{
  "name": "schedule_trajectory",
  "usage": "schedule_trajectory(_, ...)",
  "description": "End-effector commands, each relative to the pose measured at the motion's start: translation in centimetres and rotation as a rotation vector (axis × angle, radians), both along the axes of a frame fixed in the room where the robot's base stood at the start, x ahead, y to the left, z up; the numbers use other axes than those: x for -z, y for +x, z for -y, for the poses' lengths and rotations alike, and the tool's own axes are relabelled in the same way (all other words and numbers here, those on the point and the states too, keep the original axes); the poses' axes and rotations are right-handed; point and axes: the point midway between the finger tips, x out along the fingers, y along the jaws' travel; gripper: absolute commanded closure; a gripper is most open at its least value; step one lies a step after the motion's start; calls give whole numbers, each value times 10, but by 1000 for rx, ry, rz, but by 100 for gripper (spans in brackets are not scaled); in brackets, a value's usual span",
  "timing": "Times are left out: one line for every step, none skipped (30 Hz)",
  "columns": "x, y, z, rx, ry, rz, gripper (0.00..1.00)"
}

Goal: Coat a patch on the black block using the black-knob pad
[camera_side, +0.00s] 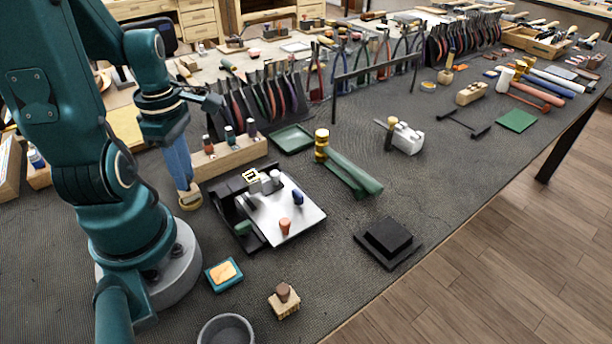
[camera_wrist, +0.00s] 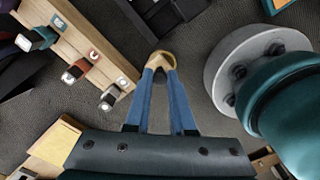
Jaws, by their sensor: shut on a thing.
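The black block (camera_side: 388,236) sits on a wider black base plate at the right of the side view, well away from my gripper. My gripper (camera_side: 186,187) points down at the left of the mat, in front of the wooden rack. Its blue fingers are shut on a small tan round-edged piece (camera_side: 190,202). In the wrist view the fingertips (camera_wrist: 160,72) meet on this tan piece (camera_wrist: 165,57). A wooden pad with a brown knob (camera_side: 284,298) stands at the front.
The wooden rack (camera_side: 235,157) holds stamps with coloured handles. A metal plate fixture (camera_side: 300,222) stands between my gripper and the black block. A teal tray with a tan pad (camera_side: 223,273) and a grey bowl (camera_side: 227,330) lie in front. A green-and-brass tool (camera_side: 348,172) lies behind the fixture.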

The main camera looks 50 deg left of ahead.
Motion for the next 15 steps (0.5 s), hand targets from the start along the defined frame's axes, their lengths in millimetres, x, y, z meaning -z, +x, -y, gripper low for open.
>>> schedule_trajectory(0, 0, 0, 0, 0, 0, 100)
schedule_trajectory(0, 0, 0, 0, 0, 0, 100)
schedule_trajectory(0, 0, 0, 0, 0, 0, 100)
schedule_trajectory(0, 0, 0, 0, 0, 0, 100)
schedule_trajectory(0, 0, 0, 0, 0, 0, 100)
schedule_trajectory(0, 0, 0, 0, 0, 0, 100)
schedule_trajectory(0, 0, 0, 0, 0, 0, 100)
schedule_trajectory(0, 0, 0, 0, 0, 0, 100)
schedule_trajectory(0, 0, 0, 0, 0, 0, 100)
schedule_trajectory(0, 0, 0, 0, 0, 0, 100)
schedule_trajectory(0, 0, 0, 0, 0, 0, 100)
schedule_trajectory(-1, 0, 0, 0, 1, 1, 100)
schedule_trajectory(-3, 0, -1, 0, 2, 1, 100)
schedule_trajectory(-5, 1, -1, 0, 4, 2, 100)
schedule_trajectory(-7, 1, -1, 0, 4, 2, 100)
